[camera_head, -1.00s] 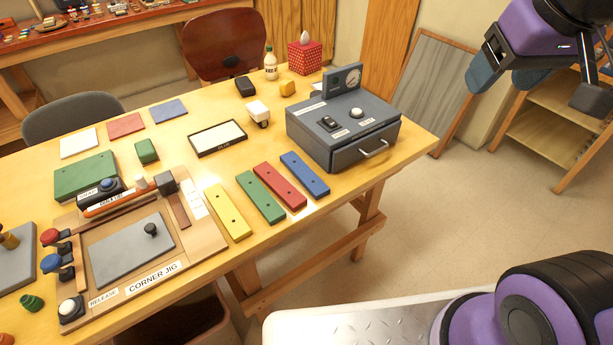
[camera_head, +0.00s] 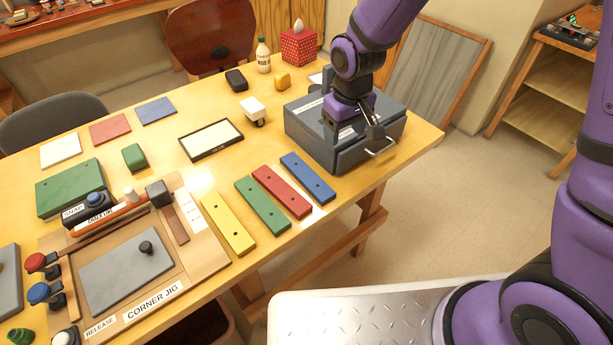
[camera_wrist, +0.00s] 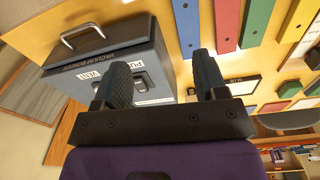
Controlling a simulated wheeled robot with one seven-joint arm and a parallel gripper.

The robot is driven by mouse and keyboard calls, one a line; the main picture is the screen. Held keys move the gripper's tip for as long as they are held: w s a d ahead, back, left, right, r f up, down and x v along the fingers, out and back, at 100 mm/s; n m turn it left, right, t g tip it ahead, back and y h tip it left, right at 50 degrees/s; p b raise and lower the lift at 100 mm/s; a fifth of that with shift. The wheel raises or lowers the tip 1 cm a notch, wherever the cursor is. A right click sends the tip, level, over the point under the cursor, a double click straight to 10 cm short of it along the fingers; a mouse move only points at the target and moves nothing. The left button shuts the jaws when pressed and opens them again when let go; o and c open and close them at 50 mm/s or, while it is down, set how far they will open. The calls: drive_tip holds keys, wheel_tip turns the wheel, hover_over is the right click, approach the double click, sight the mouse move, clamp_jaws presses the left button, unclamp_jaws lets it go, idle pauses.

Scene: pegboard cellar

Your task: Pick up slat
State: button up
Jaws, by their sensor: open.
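Four slats lie side by side on the table: yellow (camera_head: 228,223), green (camera_head: 262,206), red (camera_head: 282,191) and blue (camera_head: 307,177). Each has small dark holes near its ends. The wrist view shows the blue slat (camera_wrist: 187,24), red slat (camera_wrist: 228,24), green slat (camera_wrist: 255,20) and yellow slat (camera_wrist: 298,20) beyond my fingertips. My gripper (camera_wrist: 160,78) is open with nothing between its fingers. In the head view it is over the grey box, to the right of the blue slat and apart from it.
The grey box (camera_head: 340,156) with a front handle stands beside the slats, partly hidden by my arm. A corner jig (camera_head: 125,262) with knobs is left of the yellow slat. A framed white tray (camera_head: 211,140) lies behind the slats. The wood between is bare.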

drive_tip(key=a+f+n, duration=0.1)
drive_tip(key=a+f, duration=0.3)
drive_tip(key=f, duration=0.5)
hover_over(324, 192)
drive_tip(key=shift+g, duration=0.4)
drive_tip(key=f, duration=0.5)
drive_tip(key=shift+w+a, duration=0.25)
drive_tip(key=shift+w, duration=0.05)
drive_tip(key=f, duration=0.4)
drive_tip(key=shift+s+d, duration=0.3)
drive_tip(key=shift+s, duration=0.05)
drive_tip(key=shift+f, duration=0.65)
drive_tip(key=c, duration=0.7)
drive_tip(key=shift+c, duration=0.2)
drive_tip(key=shift+r, duration=0.15)
